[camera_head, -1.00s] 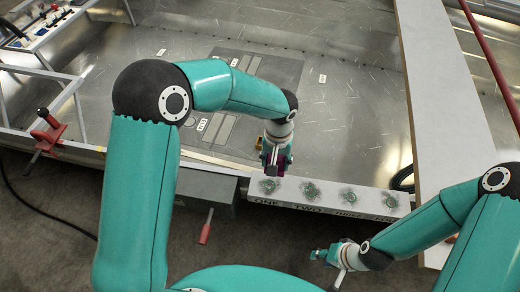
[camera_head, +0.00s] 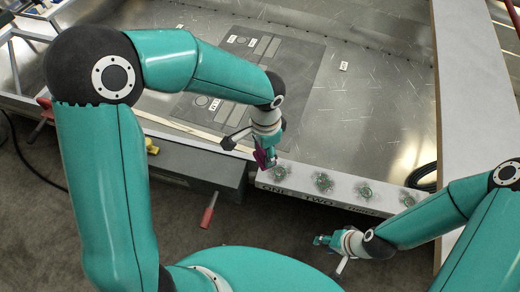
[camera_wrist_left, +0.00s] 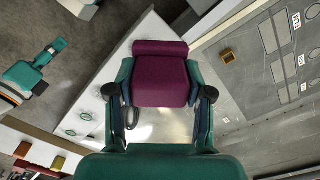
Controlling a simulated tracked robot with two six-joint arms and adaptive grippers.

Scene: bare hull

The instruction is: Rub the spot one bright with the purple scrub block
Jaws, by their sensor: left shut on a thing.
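The purple scrub block (camera_head: 261,158) is held in my left gripper (camera_head: 268,157), close beside and just above the left end of the pale ledge. In the left wrist view the block (camera_wrist_left: 160,78) fills the space between the two fingers. Spot one (camera_head: 279,172) is the leftmost dull, greenish-grey patch on the ledge, above the word ONE. It lies just right of the block; I cannot tell whether they touch. My right gripper (camera_head: 323,240) hangs in front of the ledge, apart from it; its opening is unclear.
Several similar patches run right along the ledge (camera_head: 344,200), including spot two (camera_head: 323,182). A long white board (camera_head: 458,100) lies at the right. A red-handled tool (camera_head: 209,212) hangs below the grey box (camera_head: 190,167). The scratched metal floor behind the ledge is mostly open.

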